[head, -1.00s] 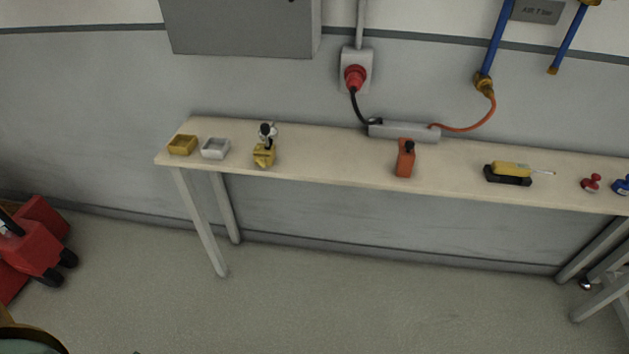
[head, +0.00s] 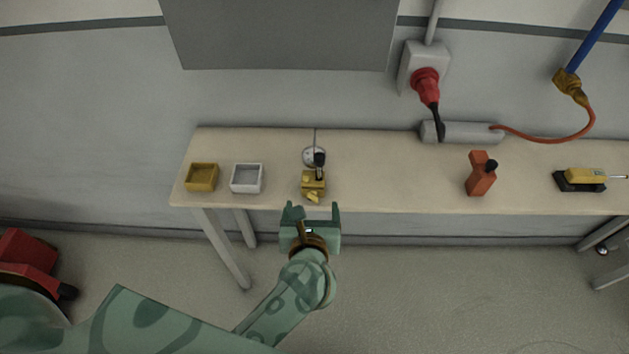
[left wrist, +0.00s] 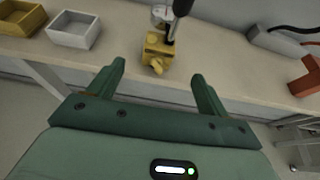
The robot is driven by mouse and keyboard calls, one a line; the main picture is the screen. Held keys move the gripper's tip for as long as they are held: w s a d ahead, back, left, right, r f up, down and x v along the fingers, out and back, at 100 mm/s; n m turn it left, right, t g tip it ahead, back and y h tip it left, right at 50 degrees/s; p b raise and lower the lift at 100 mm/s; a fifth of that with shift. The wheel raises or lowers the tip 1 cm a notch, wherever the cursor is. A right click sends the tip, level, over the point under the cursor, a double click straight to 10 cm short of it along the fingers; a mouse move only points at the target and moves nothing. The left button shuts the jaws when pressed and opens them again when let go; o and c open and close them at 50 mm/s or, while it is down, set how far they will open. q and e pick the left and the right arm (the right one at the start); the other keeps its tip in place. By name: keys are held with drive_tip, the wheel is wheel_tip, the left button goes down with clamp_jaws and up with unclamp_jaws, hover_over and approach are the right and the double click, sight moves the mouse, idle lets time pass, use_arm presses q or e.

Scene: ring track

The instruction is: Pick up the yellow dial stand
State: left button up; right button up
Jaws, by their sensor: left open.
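The yellow dial stand (head: 313,184) stands on the narrow bench near its front edge, with a dark upright part and a round pale dial behind it. My left gripper (head: 310,212) is open and empty, just in front of the bench edge and short of the stand. In the left wrist view the stand (left wrist: 157,52) shows beyond the open fingers (left wrist: 160,82), between their lines and apart from them. My right gripper is not in view.
On the bench (head: 390,185), a yellow tray (head: 202,177) and a white tray (head: 247,178) stand left of the stand. An orange block with a black knob (head: 481,175) and a yellow-black tool (head: 582,180) stand to the right. A grey power strip (head: 470,132) lies behind.

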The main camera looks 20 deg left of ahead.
sight(314, 179)
use_arm(q)
drive_tip(key=b+x, duration=0.1)
drive_tip(key=x, duration=0.5)
drive_tip(key=shift+w+a+f, duration=0.15)
drive_tip(key=shift+w, duration=0.05)
drive_tip(key=shift+w+a+f, duration=0.1)
drive_tip(key=shift+w+f, duration=0.1)
drive_tip(key=shift+w, duration=0.35)
drive_tip(key=b+x, duration=0.1)
drive_tip(key=x, duration=0.4)
drive_tip(key=shift+w+a+b, duration=0.1)
drive_tip(key=shift+w+b, duration=0.1)
drive_tip(key=shift+b, duration=0.15)
drive_tip(key=shift+c, duration=1.2)
clamp_jaws()
drive_tip(key=shift+r, duration=0.15)
